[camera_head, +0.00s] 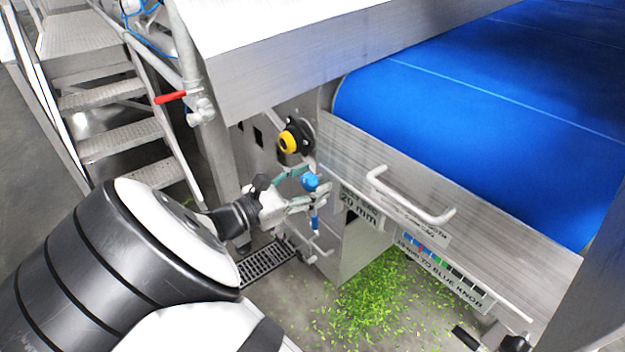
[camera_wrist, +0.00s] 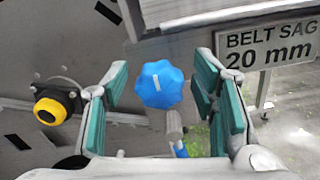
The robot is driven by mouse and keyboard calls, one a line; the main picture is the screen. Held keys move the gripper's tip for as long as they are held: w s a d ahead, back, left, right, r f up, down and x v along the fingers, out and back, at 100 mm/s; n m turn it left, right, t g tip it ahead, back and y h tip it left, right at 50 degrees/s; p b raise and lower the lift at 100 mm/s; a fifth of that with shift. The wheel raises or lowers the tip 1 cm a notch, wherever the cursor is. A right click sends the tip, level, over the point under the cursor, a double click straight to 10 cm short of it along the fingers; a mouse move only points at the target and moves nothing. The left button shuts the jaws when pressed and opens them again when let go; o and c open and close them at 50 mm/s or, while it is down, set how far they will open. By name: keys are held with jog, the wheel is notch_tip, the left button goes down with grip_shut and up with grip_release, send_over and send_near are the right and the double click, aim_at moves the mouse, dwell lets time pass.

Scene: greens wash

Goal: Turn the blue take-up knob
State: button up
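The blue take-up knob (camera_wrist: 160,84) is lobed, with a short white mark on its face. In the wrist view it sits between the two green-padded fingers of my gripper (camera_wrist: 158,98), with a gap on each side. The gripper is open around or just in front of the knob; the exact depth is hard to tell. In the head view the knob (camera_head: 310,182) shows at the fingertips of my gripper (camera_head: 300,188), which partly cover its surroundings.
A yellow-and-black round fitting (camera_head: 288,142) is just above the gripper. A "BELT SAG 20 mm" sign (camera_wrist: 268,45) stands right of the knob. A metal handle (camera_head: 410,197), a blue belt (camera_head: 480,115), a red-handled valve (camera_head: 170,97) and scattered greens (camera_head: 375,300) are nearby.

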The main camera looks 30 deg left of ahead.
jog(key=c, duration=1)
jog(key=shift+m, duration=0.3)
jog(key=m, duration=0.4)
jog(key=shift+d+f, duration=0.1)
jog(key=m+b, duration=0.1)
jog(key=m, duration=0.4)
jog(key=shift+b, duration=0.4)
jog(key=m+b, duration=0.2)
jog(key=m, duration=0.2)
jog(key=shift+s+f, duration=0.1)
jog(key=shift+f, duration=0.1)
jog(key=shift+m+b, duration=1.25)
jog(key=shift+m, duration=0.85)
